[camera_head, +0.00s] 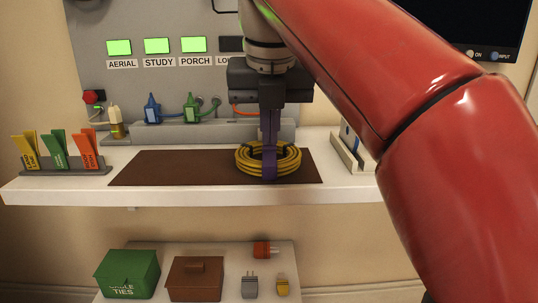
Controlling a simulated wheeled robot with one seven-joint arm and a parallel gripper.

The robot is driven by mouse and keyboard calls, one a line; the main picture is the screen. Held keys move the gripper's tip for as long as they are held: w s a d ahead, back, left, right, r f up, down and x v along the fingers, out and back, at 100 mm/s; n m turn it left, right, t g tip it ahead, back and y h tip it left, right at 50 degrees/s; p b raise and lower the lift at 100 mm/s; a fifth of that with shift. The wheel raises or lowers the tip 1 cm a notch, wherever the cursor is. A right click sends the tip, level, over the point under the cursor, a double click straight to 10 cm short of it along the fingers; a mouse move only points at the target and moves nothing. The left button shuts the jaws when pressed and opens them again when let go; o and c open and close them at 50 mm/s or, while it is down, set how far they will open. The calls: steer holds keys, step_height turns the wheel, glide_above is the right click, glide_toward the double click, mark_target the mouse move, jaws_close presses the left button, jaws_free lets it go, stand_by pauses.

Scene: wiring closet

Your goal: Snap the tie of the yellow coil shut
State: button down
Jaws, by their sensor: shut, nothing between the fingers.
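The yellow coil (244,166) lies flat on the brown mat (150,170), towards its right end. Dark bands show on the coil near its back, but I cannot make out the tie or its clasp clearly. My gripper (269,172) points straight down over the coil. Its narrow purple fingers are together with nothing between them, and they cross the coil's middle and front edge in this view. They hide part of the coil. I cannot tell whether they touch it.
A rack of yellow, green and orange tags (65,166) stands at the shelf's left. Blue (152,108) and green (190,107) plugs stand behind the mat. A grey holder (350,152) is at right. Below are a green cable-ties box (127,272) and a brown box (195,282).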

steer(key=shift+w+f, duration=1)
steer(key=shift+f, duration=0.05)
steer(key=p+v, duration=0.2)
steer(key=w+p+v, duration=0.1)
steer(key=p+v, duration=0.2)
steer(key=shift+d+r, duration=0.1)
steer(key=shift+r, duration=0.85)
steer(key=shift+r, duration=0.1)
